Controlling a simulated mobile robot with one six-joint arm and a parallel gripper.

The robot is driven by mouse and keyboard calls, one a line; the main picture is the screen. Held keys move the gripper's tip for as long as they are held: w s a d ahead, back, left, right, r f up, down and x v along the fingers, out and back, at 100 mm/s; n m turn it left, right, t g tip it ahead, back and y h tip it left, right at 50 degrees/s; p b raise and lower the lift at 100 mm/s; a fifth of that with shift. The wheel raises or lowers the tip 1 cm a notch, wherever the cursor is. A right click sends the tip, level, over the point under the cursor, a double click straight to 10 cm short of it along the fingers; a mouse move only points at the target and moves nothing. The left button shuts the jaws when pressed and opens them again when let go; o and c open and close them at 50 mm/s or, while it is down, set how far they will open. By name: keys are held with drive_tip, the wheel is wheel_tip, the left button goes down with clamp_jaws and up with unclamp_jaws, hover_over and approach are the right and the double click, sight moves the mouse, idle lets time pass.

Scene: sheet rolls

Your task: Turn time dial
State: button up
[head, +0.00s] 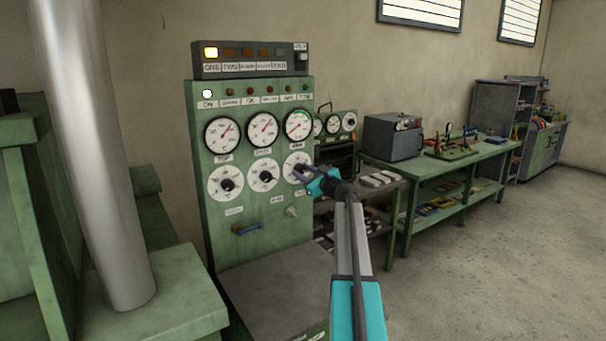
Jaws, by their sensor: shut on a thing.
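A green control panel (216,247) stands upright with a row of three gauges above a row of three white dials with black knobs. The right lower dial (291,161) is at my gripper (302,173); its label is too small to read, so I cannot confirm it is the time dial. The left lower dial (226,184) and the middle lower dial (263,177) are untouched.
A thick metal column (95,140) stands at left. A grey-topped box (275,285) is below the panel. Green workbenches (440,172) line the right wall; the floor (480,265) there is clear.

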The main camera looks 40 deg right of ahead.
drive_tip(key=shift+f+n+b, duration=0.1)
drive_tip(key=shift+n+b, duration=0.2)
drive_tip(key=shift+b, duration=0.15)
drive_tip(key=n+b, duration=0.3)
drive_tip(key=b, duration=0.3)
drive_tip(key=shift+f+n, duration=0.15)
drive_tip(key=shift+n, duration=0.25)
drive_tip(key=n+b, duration=0.4)
drive_tip(key=b, duration=0.1)
drive_tip(key=shift+d, duration=0.1)
drive_tip(key=n+b, duration=0.3)
drive_tip(key=b, duration=0.1)
drive_tip(key=shift+b, duration=0.4)
drive_tip(key=n+b, duration=0.7)
drive_tip(key=b, duration=0.1)
drive_tip(key=n+b, duration=0.3)
drive_tip(key=shift+r, duration=0.25)
drive_tip(key=shift+r+n+b, duration=0.15)
drive_tip(key=shift+n+b, duration=0.85)
drive_tip(key=shift+n, duration=0.1)
